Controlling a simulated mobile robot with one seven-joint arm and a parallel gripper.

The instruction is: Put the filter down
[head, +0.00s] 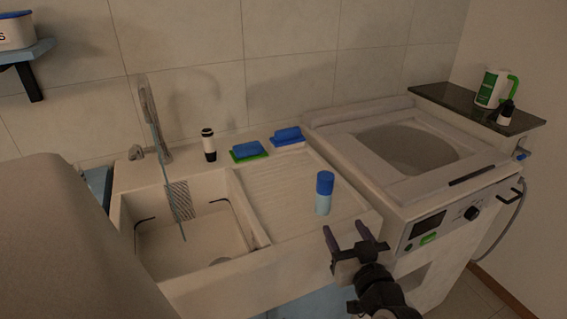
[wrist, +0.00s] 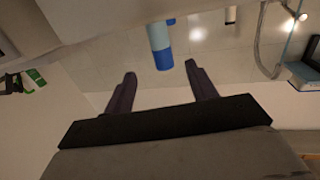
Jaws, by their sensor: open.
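A light blue cylinder with a darker blue top (head: 324,194) stands upright on the ribbed drainboard (head: 287,187) right of the sink basin. It may be the filter; nothing else in view is clearly one. My gripper (head: 345,230) is open, with its two dark fingers apart, in front of the cylinder near the counter's front edge. In the wrist view the cylinder (wrist: 159,46) appears upside down, beyond the fingertips (wrist: 161,73) and apart from them. Nothing shows between the fingers.
A faucet (head: 154,118) rises behind the sink basin (head: 190,245). A washing machine (head: 430,215) is at the right. Drainboard space left of the cylinder is clear.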

